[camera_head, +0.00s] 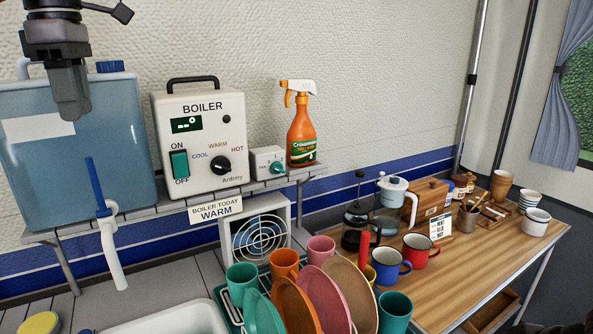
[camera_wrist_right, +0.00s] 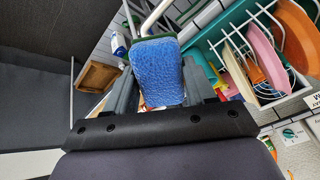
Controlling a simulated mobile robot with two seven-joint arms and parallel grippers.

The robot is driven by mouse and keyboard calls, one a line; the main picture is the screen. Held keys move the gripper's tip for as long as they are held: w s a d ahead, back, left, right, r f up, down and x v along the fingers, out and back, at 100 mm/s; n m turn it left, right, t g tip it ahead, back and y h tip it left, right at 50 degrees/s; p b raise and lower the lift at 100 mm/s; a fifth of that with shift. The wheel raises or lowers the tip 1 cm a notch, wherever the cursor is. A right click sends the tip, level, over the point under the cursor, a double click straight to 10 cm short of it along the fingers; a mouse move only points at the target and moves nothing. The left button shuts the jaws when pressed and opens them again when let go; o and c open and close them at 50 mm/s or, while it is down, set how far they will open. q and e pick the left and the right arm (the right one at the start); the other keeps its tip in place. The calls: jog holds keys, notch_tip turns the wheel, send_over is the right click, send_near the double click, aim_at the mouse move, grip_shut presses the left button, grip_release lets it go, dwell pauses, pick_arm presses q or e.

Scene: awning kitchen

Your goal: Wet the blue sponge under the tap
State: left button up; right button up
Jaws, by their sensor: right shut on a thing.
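In the right wrist view the blue sponge (camera_wrist_right: 158,72), with a dark green edge, sits between the two fingers of my right gripper (camera_wrist_right: 160,88), which is shut on it. Neither the sponge nor my right gripper shows in the head view. The tap (camera_head: 107,225) has a blue lever and a white spout pointing down. It is at the front of the blue water tank (camera_head: 75,140), over the counter near the white sink (camera_head: 170,322), which is only partly in view. My left gripper (camera_head: 72,105) hangs in front of the tank, seen edge-on, so its opening cannot be told.
A shelf holds the boiler (camera_head: 200,135) and an orange spray bottle (camera_head: 302,135). A dish rack (camera_head: 228,312) with cups and plates stands right of the sink; a teal rack also shows in the wrist view (camera_wrist_right: 205,45). A wooden table (camera_head: 460,255) carries mugs and jars.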

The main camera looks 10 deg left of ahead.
pick_arm(q)
jog(key=shift+s+f, duration=0.1)
jog(key=shift+f, duration=0.6)
send_over(103, 209)
jog(key=f, duration=1)
jog(key=shift+w+a+f, duration=0.2)
grip_shut()
